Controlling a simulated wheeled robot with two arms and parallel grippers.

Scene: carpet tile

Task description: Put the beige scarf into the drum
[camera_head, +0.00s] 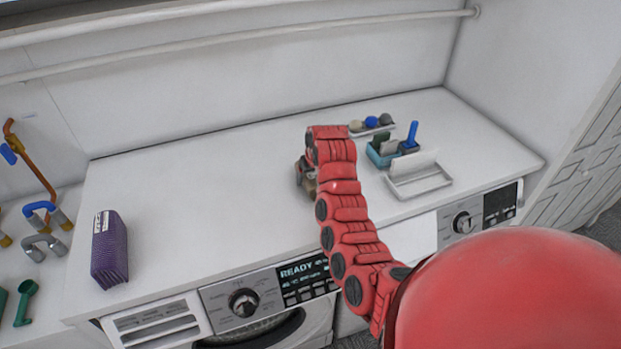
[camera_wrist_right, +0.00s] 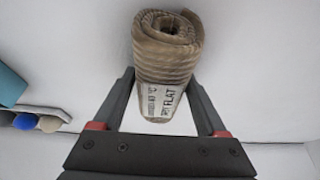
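The beige scarf (camera_wrist_right: 165,68) is a ribbed roll with a white printed label, on the white worktop in the right wrist view. My right gripper (camera_wrist_right: 163,76) has one finger on each side of the roll, with the fingertips close against its sides. Whether they press on it cannot be told. In the head view my right gripper (camera_head: 307,180) is low over the middle of the worktop, and my red arm mostly hides it and the scarf. The washing machine (camera_head: 236,300) has its round door (camera_head: 268,334) below the READY display; the drum inside is not visible. My left gripper is out of view.
A purple folded cloth (camera_head: 110,250) stands on the worktop (camera_head: 220,190) at left. A teal caddy (camera_head: 381,158), a white tray (camera_head: 421,188) and a small tray of balls (camera_head: 371,122) are at right. A second control panel (camera_head: 480,215) is at front right. The worktop's left-middle is clear.

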